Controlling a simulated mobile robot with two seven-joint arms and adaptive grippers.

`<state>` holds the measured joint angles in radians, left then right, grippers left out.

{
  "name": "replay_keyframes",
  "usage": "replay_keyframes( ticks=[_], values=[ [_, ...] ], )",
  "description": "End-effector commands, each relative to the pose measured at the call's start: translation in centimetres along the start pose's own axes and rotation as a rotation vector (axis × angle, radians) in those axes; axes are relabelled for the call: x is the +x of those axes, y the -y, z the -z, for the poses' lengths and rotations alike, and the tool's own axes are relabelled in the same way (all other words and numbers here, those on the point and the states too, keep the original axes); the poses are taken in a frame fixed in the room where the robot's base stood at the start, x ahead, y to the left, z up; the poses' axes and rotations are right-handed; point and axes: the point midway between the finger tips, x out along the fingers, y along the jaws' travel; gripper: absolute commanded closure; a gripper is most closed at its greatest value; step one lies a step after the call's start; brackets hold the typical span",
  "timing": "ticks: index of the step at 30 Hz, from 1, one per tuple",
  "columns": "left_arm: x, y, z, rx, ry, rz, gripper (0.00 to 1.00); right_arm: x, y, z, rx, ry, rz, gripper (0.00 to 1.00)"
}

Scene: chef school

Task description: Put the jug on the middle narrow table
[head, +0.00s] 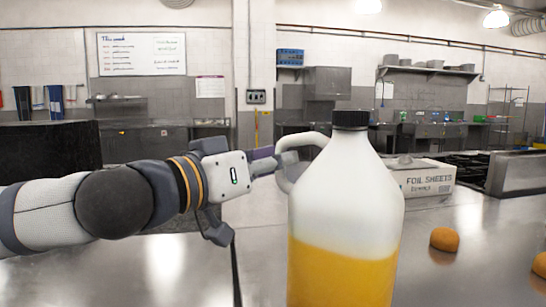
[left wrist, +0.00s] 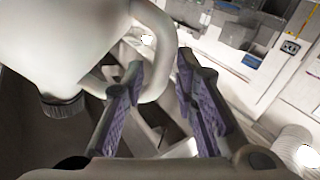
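The jug (head: 347,220) is a large white translucent bottle with a black cap and yellow-orange liquid in its lower part. It stands upright in the centre of the head view, and its base is cut off by the bottom edge. Its handle is on the left. My left gripper (head: 280,162) reaches the handle from the left. In the left wrist view, the handle (left wrist: 164,55) lies between the two purple-padded fingers, one inside the loop. Whether the jug rests on anything is hidden. My right gripper is not in view.
A steel table (head: 470,265) holds buns (head: 444,239) and a foil sheets box (head: 425,177) to the right of the jug. Another steel surface (head: 140,270) lies at left below my arm, with a dark gap between them. A stove (head: 470,168) is behind at right.

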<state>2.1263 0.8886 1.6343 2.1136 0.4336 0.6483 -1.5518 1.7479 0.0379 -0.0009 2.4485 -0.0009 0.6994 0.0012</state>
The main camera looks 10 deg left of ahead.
Motion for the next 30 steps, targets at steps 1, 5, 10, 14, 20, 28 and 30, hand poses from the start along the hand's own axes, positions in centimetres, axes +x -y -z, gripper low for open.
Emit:
replay_keyframes(
  ticks=[1,5,10,14,20,28,30],
  values=[
    [0.0,-0.1,0.2,0.001,-0.002,-0.002,0.6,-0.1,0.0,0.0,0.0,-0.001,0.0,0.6],
    [0.0,-0.1,0.1,0.001,-0.002,-0.002,0.6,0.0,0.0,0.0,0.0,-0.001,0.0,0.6],
    [-0.1,-0.1,0.1,0.0,-0.002,-0.001,0.6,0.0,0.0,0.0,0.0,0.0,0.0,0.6],
    [-1.6,0.0,0.3,0.003,-0.005,0.0,0.6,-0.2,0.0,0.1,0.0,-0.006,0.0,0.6],
    [-6.9,-0.2,0.6,0.005,-0.01,0.0,0.6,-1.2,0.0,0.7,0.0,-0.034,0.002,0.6],
    [-11.7,-0.2,0.4,0.003,-0.008,-0.001,0.6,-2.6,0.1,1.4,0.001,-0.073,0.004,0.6],
    [-12.0,-0.1,0.2,0.001,-0.005,-0.001,0.6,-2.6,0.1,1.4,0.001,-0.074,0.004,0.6]
  ],
)
